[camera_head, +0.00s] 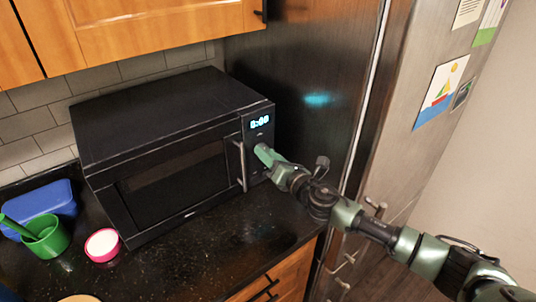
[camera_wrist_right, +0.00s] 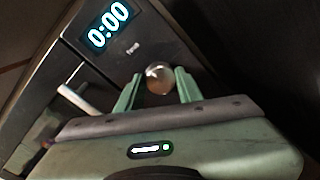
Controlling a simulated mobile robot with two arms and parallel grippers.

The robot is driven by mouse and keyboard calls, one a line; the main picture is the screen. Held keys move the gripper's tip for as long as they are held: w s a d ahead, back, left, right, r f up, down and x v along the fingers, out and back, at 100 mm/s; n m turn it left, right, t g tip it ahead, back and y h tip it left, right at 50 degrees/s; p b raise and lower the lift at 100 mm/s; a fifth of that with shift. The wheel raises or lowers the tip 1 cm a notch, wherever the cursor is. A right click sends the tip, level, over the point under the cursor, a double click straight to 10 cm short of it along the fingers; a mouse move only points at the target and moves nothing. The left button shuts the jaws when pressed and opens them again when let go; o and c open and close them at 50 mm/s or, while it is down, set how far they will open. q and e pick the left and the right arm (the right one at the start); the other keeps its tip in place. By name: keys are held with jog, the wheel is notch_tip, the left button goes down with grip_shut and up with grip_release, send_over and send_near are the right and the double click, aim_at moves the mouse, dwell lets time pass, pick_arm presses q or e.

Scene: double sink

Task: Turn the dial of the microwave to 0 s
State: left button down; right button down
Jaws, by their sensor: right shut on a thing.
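The black microwave (camera_head: 160,115) stands on the dark counter with its door closed. Its lit display (camera_head: 259,122) glows cyan, and in the right wrist view the display (camera_wrist_right: 108,24) reads 0:00. The round metallic dial (camera_wrist_right: 159,77) is below the display, between the green fingertips of my right gripper (camera_wrist_right: 157,88). The right gripper (camera_head: 264,156) is shut on the dial and hides it in the head view. My left gripper is not in view.
The microwave's door handle (camera_head: 241,165) stands out just left of my right gripper. A tall metallic fridge (camera_head: 325,80) is close on the right. A green cup (camera_head: 45,238), a pink bowl (camera_head: 102,246) and a blue container (camera_head: 55,200) sit at left.

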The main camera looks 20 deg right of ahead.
dwell(0.4)
jog(key=c, duration=0.9)
grip_release()
jog(key=b+v, duration=0.1)
jog(key=v, duration=0.6)
jog(key=shift+s+d+b, duration=0.15)
jog(key=shift+s+b, duration=0.25)
